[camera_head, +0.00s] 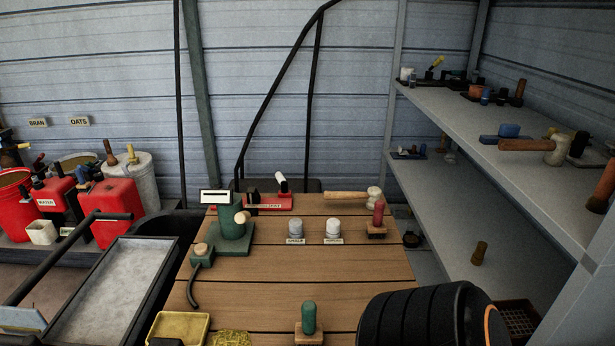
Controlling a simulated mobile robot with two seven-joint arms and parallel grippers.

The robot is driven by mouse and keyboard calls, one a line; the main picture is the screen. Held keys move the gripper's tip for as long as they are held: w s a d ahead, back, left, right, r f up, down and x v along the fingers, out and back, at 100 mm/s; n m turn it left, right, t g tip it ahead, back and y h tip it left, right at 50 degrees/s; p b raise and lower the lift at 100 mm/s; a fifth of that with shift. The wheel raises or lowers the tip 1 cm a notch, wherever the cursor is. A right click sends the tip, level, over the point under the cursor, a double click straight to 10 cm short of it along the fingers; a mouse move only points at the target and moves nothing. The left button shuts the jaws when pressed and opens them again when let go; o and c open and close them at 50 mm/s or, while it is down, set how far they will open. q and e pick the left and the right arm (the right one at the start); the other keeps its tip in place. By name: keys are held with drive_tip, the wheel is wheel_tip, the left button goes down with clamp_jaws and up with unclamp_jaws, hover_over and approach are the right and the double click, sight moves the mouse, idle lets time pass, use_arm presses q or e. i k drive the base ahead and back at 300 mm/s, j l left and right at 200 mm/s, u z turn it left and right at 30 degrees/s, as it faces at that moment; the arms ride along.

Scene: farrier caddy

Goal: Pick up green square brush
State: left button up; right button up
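A brush with an upright green handle and a square tan base (309,324) stands at the near edge of the wooden table (300,270), at the bottom middle of the head view. Its base is partly cut off by the lower picture edge. A similar brush with a dark red handle (377,216) stands farther back at the right of the table.
A yellow tray (181,326) and a yellow-green pile (231,338) lie left of the green brush.

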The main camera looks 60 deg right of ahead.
sight(309, 332)
drive_tip(key=j+z, duration=0.1)
drive_tip(key=z, duration=1.1)
